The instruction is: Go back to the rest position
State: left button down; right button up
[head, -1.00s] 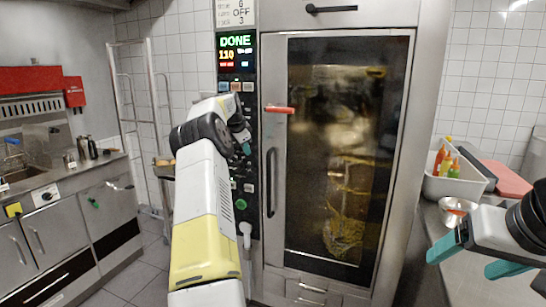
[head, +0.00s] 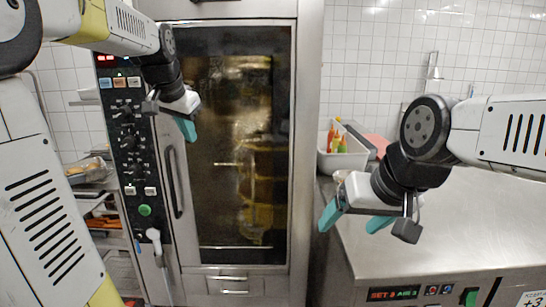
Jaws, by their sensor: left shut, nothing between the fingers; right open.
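My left gripper (head: 187,128) hangs in front of the upper left of the oven door, its teal fingers together and empty, pointing down. Its arm comes in from the upper left and covers part of the control panel. My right gripper (head: 354,222) is open and empty, its teal fingers apart and pointing down. It is in front of the left end of the steel counter, and its arm comes in from the right.
The tall oven (head: 240,150) with its closed glass door fills the middle. Its control panel (head: 135,150) is on the left. A white bin (head: 340,160) with bottles stands on the steel counter (head: 470,220). A rack with trays (head: 95,170) is at the left.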

pick_arm(q)
jog(key=s+d+f+n, duration=0.1)
jog(key=s+d+f, duration=0.1)
jog(key=s, duration=0.6)
jog(key=s+d+f+n+h, duration=0.1)
jog(key=s+d+f, duration=0.2)
jog(key=s+f, duration=0.2)
jog(key=s+d+f+n, duration=0.2)
jog(key=s+f, duration=0.1)
jog(key=s, duration=0.8)
jog(key=shift+d+f+h, duration=0.25)
jog(key=shift+d+h, duration=0.05)
jog(key=shift+h, duration=0.1)
